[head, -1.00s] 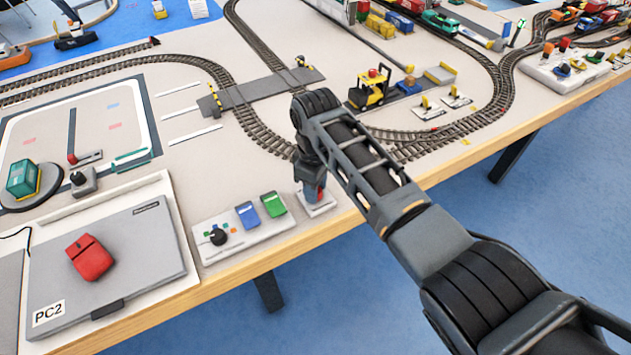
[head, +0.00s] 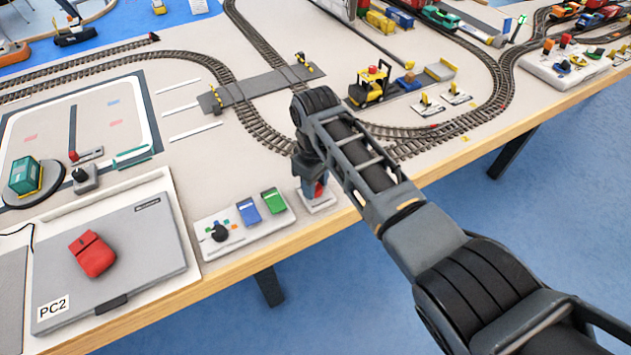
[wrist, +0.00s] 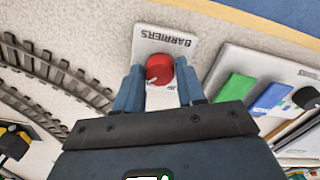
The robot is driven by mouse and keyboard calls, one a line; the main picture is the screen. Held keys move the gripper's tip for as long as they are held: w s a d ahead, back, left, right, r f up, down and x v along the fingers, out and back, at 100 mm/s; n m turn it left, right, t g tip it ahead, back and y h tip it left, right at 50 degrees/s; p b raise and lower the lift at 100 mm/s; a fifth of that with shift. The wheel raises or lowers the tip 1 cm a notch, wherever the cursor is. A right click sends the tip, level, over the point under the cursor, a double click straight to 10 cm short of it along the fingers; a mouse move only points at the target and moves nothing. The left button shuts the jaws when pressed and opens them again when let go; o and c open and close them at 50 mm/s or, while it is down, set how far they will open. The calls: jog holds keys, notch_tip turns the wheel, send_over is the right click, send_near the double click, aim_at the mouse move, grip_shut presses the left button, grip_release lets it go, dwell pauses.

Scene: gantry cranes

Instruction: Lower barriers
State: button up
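A red round knob (wrist: 159,70) with a white mark sits on a small white plate (wrist: 165,41) lettered BARRIERS, seen in the wrist view. My gripper (wrist: 158,80) points down at it, with one blue-grey finger on each side of the knob; the fingers appear shut on it. In the head view my gripper (head: 312,180) is at the table's front edge, and the knob is partly hidden. Two yellow-and-black striped barriers, the near one (head: 214,99) and the far one (head: 303,64), stand at the grey level crossing (head: 250,90) and look raised.
A control panel (head: 245,222) with a black knob and blue and green blocks lies left of my gripper. Tracks (head: 262,136) and a yellow forklift (head: 370,86) lie behind my arm.

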jog(key=o, duration=0.3)
jog(key=shift+o, duration=0.2)
jog(key=shift+r, duration=3.9)
